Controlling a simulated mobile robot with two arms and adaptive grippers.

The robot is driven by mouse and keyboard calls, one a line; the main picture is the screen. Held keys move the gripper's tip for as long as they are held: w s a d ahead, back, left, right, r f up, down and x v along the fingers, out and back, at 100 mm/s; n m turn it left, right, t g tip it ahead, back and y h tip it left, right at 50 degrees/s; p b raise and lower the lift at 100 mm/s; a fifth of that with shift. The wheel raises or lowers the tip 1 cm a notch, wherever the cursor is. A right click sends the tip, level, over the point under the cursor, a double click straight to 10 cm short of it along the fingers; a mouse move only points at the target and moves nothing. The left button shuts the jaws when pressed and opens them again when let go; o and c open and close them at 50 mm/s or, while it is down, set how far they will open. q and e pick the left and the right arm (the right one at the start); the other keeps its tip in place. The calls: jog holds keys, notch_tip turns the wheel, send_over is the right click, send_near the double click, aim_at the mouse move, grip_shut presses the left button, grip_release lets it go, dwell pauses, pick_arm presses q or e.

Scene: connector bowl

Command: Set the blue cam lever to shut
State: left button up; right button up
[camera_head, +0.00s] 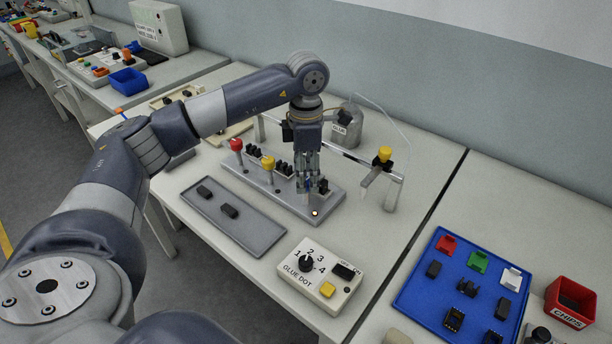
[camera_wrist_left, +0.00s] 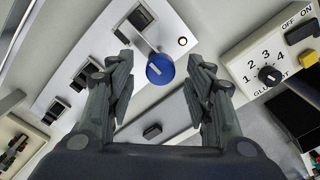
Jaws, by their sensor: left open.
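The blue cam lever (camera_wrist_left: 160,69) shows in the left wrist view as a round blue knob on a thin metal stem, at the edge of the pale connector fixture (camera_wrist_left: 95,50). My left gripper (camera_wrist_left: 158,66) is open, with one finger on each side of the knob and gaps visible. In the head view my left gripper (camera_head: 309,186) points down at the right end of the fixture (camera_head: 283,203); its fingers mostly hide the blue lever there. A red lever (camera_head: 236,145) and a yellow lever (camera_head: 268,163) stand further left. My right gripper is not in view.
A grey tray (camera_head: 232,222) with two black connectors lies in front of the fixture. A glue dot box (camera_head: 320,275) stands nearer the right. A metal rail with a yellow-knobbed clamp (camera_head: 384,154) and a glue pot (camera_head: 347,122) stand behind.

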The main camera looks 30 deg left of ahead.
pick_arm(q)
notch_tip(320, 180, up, 11)
jog(key=shift+f, duration=0.2)
dwell(0.5)
